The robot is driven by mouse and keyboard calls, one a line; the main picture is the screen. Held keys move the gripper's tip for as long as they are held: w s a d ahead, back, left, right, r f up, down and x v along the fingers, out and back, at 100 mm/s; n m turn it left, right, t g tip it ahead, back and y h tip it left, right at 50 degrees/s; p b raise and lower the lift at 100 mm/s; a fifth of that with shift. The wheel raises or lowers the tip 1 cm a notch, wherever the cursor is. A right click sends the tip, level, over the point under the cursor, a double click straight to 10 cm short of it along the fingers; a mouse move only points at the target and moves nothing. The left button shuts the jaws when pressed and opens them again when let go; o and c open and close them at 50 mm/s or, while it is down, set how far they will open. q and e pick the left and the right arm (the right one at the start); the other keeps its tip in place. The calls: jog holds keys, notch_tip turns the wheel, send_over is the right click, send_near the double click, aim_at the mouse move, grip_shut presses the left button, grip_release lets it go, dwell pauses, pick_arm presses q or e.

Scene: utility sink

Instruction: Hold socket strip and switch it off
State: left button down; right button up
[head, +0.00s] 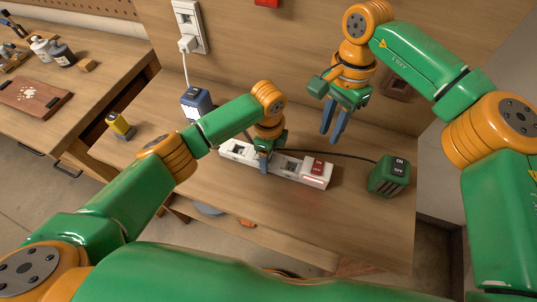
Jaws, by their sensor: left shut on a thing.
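The white socket strip (291,175) lies on the wooden bench, running from left to lower right. Its red switch (315,168) is at the right end, with small marks that are hard to read. My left gripper (264,166) points down at the middle of the strip and is shut on it, hiding part of its top. My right gripper (333,122) hangs above and behind the strip's right end, apart from it. Its two blue fingers point down with a narrow gap between them, and nothing is seen in it.
A green box (389,176) with ON and OFF marks stands right of the strip, with a dark cable behind. A wall socket (187,25) holds a white plug. The bench's front right is clear.

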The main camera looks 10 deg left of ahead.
aim_at(317, 170)
jog(key=s, duration=0.1)
jog(key=s+t, duration=0.1)
jog(key=s+n, duration=0.1)
jog(key=shift+s+a+f, duration=0.2)
jog(key=shift+s+a, duration=0.15)
grip_shut()
jog(key=shift+s+f, duration=0.1)
jog(key=shift+f, duration=3.15)
jog(key=shift+f, duration=0.9)
jog(key=shift+r, duration=3.55)
pick_arm(q)
grip_release()
